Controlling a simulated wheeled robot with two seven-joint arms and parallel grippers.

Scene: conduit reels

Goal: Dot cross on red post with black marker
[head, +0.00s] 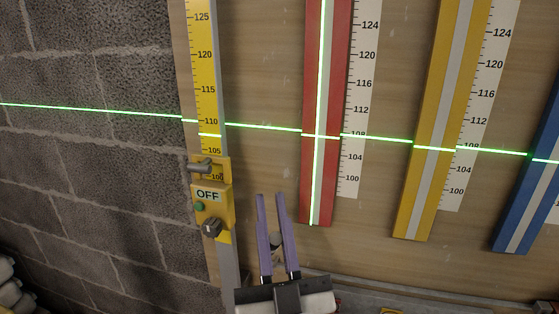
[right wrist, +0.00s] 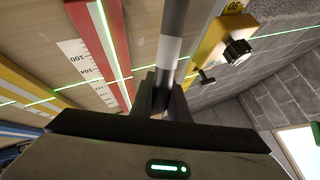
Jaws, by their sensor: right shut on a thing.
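The red post (head: 339,70) with a pale centre strip stands against the wooden board. A vertical green laser line runs along it and a level green line crosses it, making a cross (head: 319,135) near the 108 mark. My right gripper (head: 275,198) is below and left of the post's lower end in the head view. It is shut on a dark marker with a white band, which shows in the right wrist view (right wrist: 175,18). In that view the red post (right wrist: 88,30) is left of the marker, apart from it. My left gripper is not in view.
A yellow laser unit (head: 222,207) reading OFF sits on a scaled mast (head: 206,60) left of the red post. A yellow post (head: 408,215) and a blue post (head: 517,225) stand to the right. A block wall (head: 90,170) is at left.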

